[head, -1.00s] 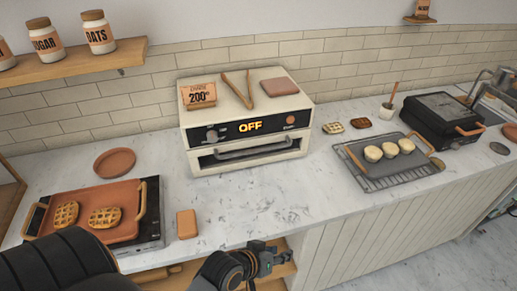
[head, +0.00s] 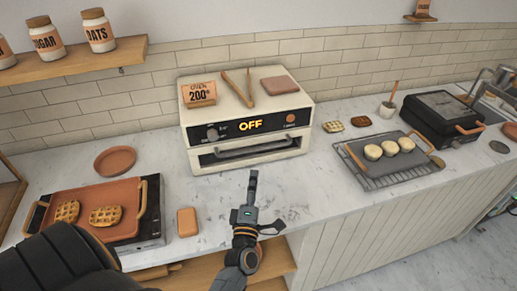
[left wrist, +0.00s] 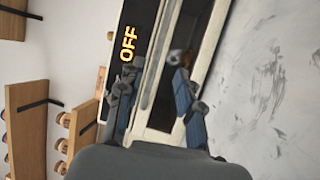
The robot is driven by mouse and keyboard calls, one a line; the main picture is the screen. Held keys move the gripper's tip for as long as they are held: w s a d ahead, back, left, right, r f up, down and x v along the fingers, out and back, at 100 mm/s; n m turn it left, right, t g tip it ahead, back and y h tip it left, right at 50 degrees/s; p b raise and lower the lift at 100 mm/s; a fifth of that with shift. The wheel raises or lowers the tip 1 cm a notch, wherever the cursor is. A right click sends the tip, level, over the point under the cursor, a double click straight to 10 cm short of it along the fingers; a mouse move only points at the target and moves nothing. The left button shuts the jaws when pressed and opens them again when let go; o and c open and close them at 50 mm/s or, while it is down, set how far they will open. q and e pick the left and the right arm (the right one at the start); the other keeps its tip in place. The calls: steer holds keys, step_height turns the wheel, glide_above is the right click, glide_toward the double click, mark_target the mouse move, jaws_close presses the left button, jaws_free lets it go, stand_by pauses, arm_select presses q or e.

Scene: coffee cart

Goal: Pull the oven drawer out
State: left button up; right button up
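The small cream oven (head: 245,118) stands on the marble counter against the tiled wall. Its black panel (head: 250,126) reads OFF. Below the panel is the drawer front with a grey bar handle (head: 253,147); the drawer looks shut. My left gripper (head: 252,178) is in front of the oven, over the counter's front part, pointing at the drawer and apart from the handle. In the left wrist view the gripper (left wrist: 152,92) has its two fingers spread, with the oven front between and beyond them. Nothing is held. My right gripper is not in view.
On the oven top lie tongs (head: 238,90), a sign (head: 198,94) and a brown pad (head: 280,85). A griddle tray with waffles (head: 139,211) is at left. A rack with a dark tray (head: 380,171) holds round buns at right.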

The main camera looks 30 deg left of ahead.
mark_target(259, 148)
arm_select(q)
steer(key=b+x, duration=0.1)
steer(key=x, duration=1.1)
steer(key=shift+w+a+r, duration=0.1)
steer(key=shift+w+a, duration=0.05)
steer(key=shift+w, duration=0.15)
jaws_close()
